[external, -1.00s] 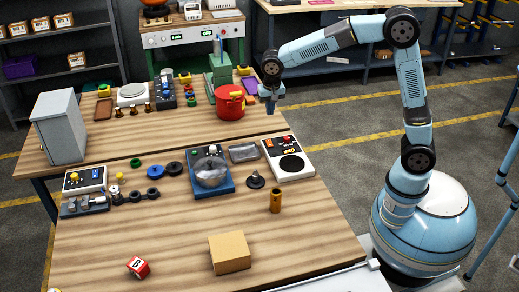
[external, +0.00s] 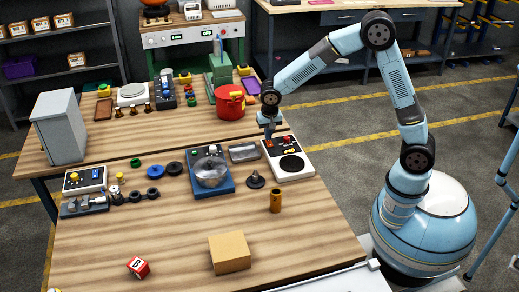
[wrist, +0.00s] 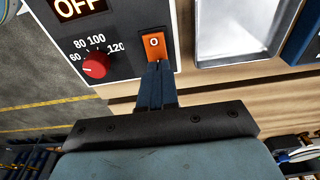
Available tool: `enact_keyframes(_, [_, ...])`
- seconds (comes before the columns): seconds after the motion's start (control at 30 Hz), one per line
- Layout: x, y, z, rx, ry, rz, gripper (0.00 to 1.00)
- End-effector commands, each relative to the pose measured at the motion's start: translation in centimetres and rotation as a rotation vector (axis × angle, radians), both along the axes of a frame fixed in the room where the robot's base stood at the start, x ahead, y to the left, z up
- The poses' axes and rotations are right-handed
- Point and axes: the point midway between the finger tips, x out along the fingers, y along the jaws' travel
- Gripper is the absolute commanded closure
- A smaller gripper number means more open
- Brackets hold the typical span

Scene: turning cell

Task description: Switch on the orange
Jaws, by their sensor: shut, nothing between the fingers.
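The orange switch (wrist: 155,45) with a "0" mark sits on the white and black hot plate unit (external: 292,172). In the wrist view a red knob (wrist: 96,65) with temperature numbers is to its left, and a display (wrist: 80,8) reads OFF. My gripper (wrist: 158,68) is shut and empty. Its fingertips overlap the lower edge of the orange switch in the wrist view; I cannot tell whether they touch it. In the external view my gripper (external: 269,136) is at the unit's far left corner.
A grey metal tray (external: 243,152) lies left of the unit. A blue unit with a silver bowl (external: 211,172) stands farther left. A black round-based part (external: 256,180) and a brass cylinder (external: 275,201) stand nearby. A red pot (external: 230,106) is behind.

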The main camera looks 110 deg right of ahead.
Motion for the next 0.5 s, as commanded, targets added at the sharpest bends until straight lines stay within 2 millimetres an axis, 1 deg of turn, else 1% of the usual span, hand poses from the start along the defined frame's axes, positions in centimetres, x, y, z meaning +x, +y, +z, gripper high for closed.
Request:
enact_keyframes(0.03, [-0.04,-0.08,-0.39,0.001,0.001,-0.001,1.00])
enact_keyframes(0.13, [0.00,-0.13,-0.77,-0.001,-0.001,-0.001,1.00])
enact_keyframes(0.5, [0.02,-0.13,-0.90,-0.001,-0.001,0.000,1.00])
